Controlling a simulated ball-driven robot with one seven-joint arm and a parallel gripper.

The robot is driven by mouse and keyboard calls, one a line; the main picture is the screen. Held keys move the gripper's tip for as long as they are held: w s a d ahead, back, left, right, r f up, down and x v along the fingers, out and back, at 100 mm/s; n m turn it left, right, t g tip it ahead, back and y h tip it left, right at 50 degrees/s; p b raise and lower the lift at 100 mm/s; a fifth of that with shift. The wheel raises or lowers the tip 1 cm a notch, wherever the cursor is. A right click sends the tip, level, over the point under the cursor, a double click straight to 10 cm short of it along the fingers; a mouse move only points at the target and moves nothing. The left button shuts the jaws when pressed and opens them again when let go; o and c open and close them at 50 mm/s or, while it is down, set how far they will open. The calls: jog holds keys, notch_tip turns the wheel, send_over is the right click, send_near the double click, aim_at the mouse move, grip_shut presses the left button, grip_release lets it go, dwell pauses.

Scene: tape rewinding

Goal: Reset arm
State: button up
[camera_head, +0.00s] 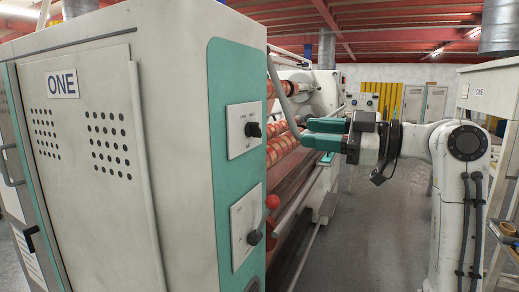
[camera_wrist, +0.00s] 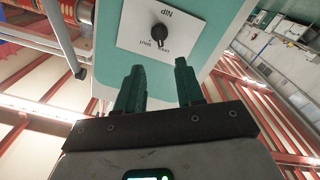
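My gripper (camera_head: 307,132) is at the end of my white arm in the head view, right of the machine's teal end panel (camera_head: 225,150). Its teal fingers point left and stand apart, with nothing between them. In the wrist view my gripper (camera_wrist: 159,65) shows two separated dark teal fingers with an empty gap. Beyond them is a white plate marked NIP with a black rotary knob (camera_wrist: 158,32). The fingers appear clear of the knob; their exact distance from it cannot be told.
The large cabinet marked ONE (camera_head: 62,84) fills the left. Its panel carries an upper black knob (camera_head: 253,130) and a lower switch plate (camera_head: 246,226). A red ball-ended lever (camera_head: 271,202) sticks out nearby. Patterned rollers (camera_head: 283,148) lie behind. Grey floor (camera_head: 365,235) is open between the machine and my arm.

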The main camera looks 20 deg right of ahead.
jog(key=s+a+f+m+g+h+p, duration=0.1)
jog(key=s+f+m+h+p, duration=0.15)
jog(key=f, duration=0.75)
jog(key=s+a+f+m+g+h+p, duration=0.15)
jog(key=f+m, duration=0.25)
jog(key=f, duration=0.7)
jog(key=s+a+f+m+g+h+p, duration=0.1)
jog(key=s+f+m+h, duration=0.15)
jog(key=f, duration=0.75)
jog(key=s+f+m+g+h+p, duration=0.3)
jog(key=s+f+m+g+h, duration=0.15)
jog(key=s+f, duration=1)
jog(key=s+d+f+m+g+h+p, duration=0.1)
jog(key=s+d+m+g+h+p, duration=0.1)
jog(key=s, duration=1.4)
jog(key=shift+s+d+f+g, duration=0.15)
jog(key=shift+s+f+g, duration=0.1)
jog(key=shift+g, duration=0.65)
